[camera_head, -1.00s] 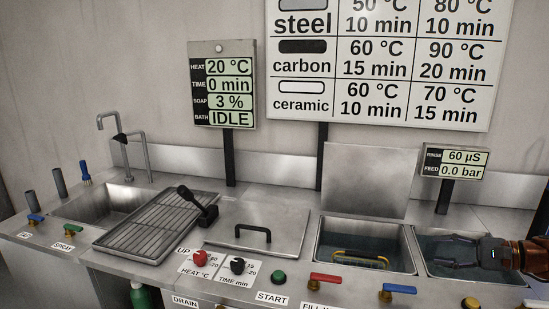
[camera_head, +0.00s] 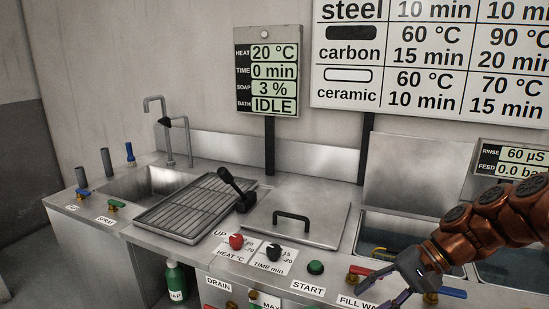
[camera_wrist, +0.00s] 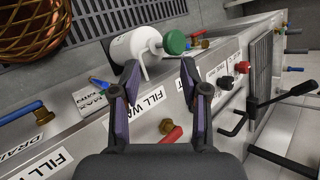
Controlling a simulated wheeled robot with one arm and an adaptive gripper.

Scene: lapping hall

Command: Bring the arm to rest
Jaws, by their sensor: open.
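My gripper (camera_head: 395,290) hangs at the lower right in the head view, in front of the right-hand tanks and near the counter's front edge. It is open and empty. In the wrist view its two dark fingers (camera_wrist: 162,98) stand apart over the counter front with the FILL WATER label. My copper arm reaches in from the right edge and hides part of the tanks. A red valve handle (camera_wrist: 173,135) shows just beyond the space between the fingers.
A lidded bath (camera_head: 295,212) with a black handle, a wire drain rack (camera_head: 190,207) and a sink (camera_head: 140,184) line the counter. A black lever (camera_head: 238,190) stands up beside the lid. A white bottle with green cap (camera_wrist: 135,46) is low by the counter front.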

